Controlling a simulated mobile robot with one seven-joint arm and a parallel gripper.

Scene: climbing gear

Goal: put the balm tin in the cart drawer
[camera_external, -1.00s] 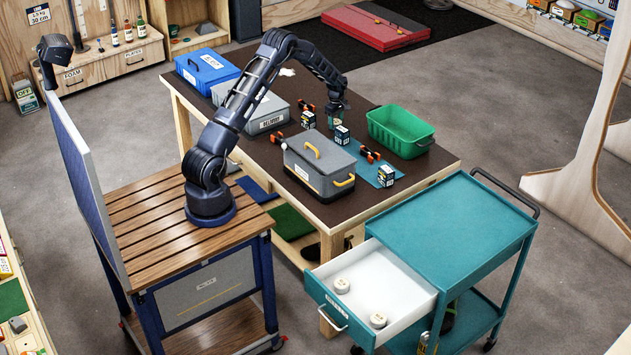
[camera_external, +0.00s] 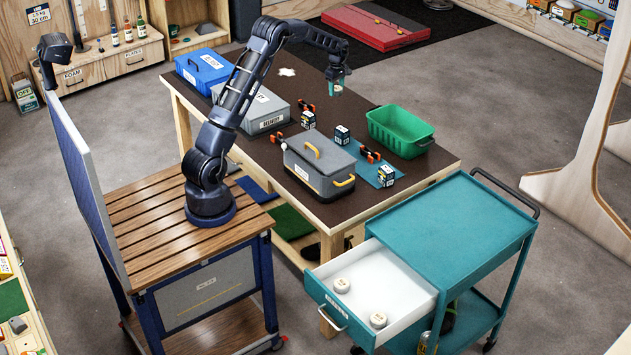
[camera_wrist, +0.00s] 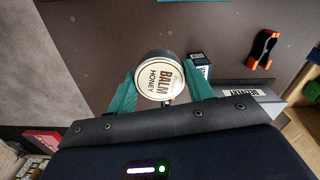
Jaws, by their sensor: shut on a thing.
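A round balm tin (camera_wrist: 159,78) with a cream lid reading "BALM HONEY" sits between the teal fingers of my gripper (camera_wrist: 162,92) in the wrist view. My gripper (camera_external: 336,84) is shut on it, raised above the far part of the brown table; the tin is hard to make out there. The cart drawer (camera_external: 385,283) is pulled open at the front of the teal cart (camera_external: 450,225). Two round cream tins lie inside it, one at the back left (camera_external: 342,285) and one at the front right (camera_external: 378,319).
On the table (camera_external: 335,205) stand a grey toolbox (camera_external: 318,165), a grey case (camera_external: 262,110), a blue box (camera_external: 205,70) and a green bin (camera_external: 400,132). Small labelled boxes and orange-black clips lie between them. The cart top is clear.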

